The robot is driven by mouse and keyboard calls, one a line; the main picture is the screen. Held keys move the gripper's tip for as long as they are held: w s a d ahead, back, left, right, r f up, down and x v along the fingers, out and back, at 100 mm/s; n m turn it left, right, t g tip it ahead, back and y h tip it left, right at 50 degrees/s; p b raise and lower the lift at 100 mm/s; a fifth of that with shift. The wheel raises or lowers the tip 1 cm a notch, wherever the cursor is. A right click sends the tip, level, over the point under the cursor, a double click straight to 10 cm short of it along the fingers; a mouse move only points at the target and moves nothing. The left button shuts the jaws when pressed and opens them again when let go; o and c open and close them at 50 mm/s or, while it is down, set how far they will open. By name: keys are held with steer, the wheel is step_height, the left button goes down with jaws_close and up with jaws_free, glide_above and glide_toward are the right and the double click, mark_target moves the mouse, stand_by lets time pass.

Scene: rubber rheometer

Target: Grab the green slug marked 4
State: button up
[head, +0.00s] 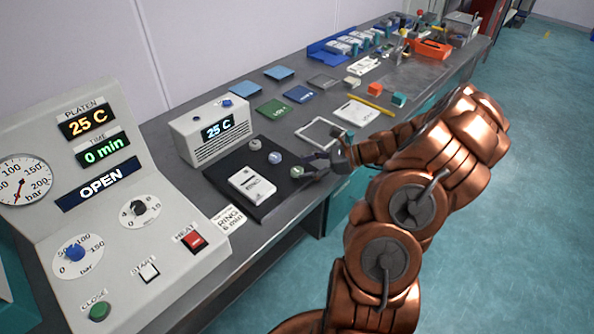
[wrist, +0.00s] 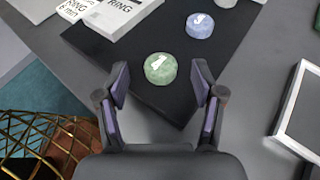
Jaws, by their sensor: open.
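The green slug (wrist: 160,69) lies on the dark mat (wrist: 241,25), near one corner. Its white mark is turned in the wrist view and I cannot read it surely. In the head view the green slug (head: 297,171) sits at the mat's right end, beside my gripper (head: 322,167). In the wrist view my gripper (wrist: 160,92) is open, with the slug just beyond and between its two fingertips. The fingers do not visibly touch it.
A blue slug (wrist: 200,25) lies behind the green one, and a grey slug (head: 255,144) stands farther left. The white RING block (head: 252,187) is on the same mat. A white frame (head: 323,135) lies right of the mat. The bench edge is close to my arm.

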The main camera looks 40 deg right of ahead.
steer(key=shift+x, duration=1.05)
steer(key=shift+c, duration=0.2)
steer(key=c, duration=0.9)
steer(key=shift+c, duration=0.2)
